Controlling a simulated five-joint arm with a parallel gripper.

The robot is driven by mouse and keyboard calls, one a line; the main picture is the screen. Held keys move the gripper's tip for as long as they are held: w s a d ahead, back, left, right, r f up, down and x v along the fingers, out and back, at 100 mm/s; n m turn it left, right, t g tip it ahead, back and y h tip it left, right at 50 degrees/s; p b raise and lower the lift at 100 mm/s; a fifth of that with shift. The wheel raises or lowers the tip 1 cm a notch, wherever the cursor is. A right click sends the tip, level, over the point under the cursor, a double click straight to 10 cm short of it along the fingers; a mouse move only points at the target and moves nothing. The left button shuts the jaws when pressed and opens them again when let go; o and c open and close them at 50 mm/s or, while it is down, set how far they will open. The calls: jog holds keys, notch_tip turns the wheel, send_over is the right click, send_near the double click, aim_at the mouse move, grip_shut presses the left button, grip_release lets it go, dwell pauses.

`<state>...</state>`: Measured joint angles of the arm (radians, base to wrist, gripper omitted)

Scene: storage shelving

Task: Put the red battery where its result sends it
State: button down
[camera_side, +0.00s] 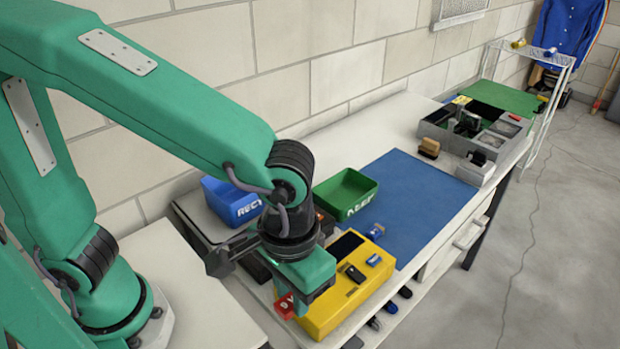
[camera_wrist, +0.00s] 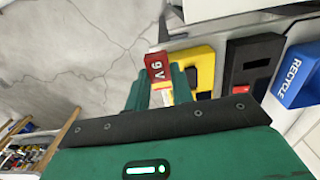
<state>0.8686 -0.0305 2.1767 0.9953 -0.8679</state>
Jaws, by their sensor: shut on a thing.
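The red battery (camera_side: 285,306), marked 9V, is held in my gripper (camera_side: 300,290) at the front left corner of the yellow tester (camera_side: 340,303). In the wrist view the red battery (camera_wrist: 157,67) sticks out past my gripper's green fingers (camera_wrist: 160,88), which are shut on it. The yellow tester also shows there (camera_wrist: 206,60), just right of the battery. I cannot tell whether the battery touches it. The tester's dark screen (camera_side: 345,244) shows no readable result. A blue bin (camera_side: 232,205) labelled RECYCLE, partly hidden by my arm, and a green bin (camera_side: 346,194), seemingly labelled KEEP, stand behind.
A black box (camera_wrist: 252,62) with a red slot lies between tester and blue bin. A grey divided organiser (camera_side: 466,135) stands at the far end. The mat's middle is clear.

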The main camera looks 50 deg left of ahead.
dwell(0.4)
jog(key=w, duration=0.9)
send_over(350, 203)
notch_tip(350, 203, down, 5)
jog(key=shift+s+f, duration=0.1)
jog(key=shift+f, duration=0.15)
jog(key=shift+f, duration=2.85)
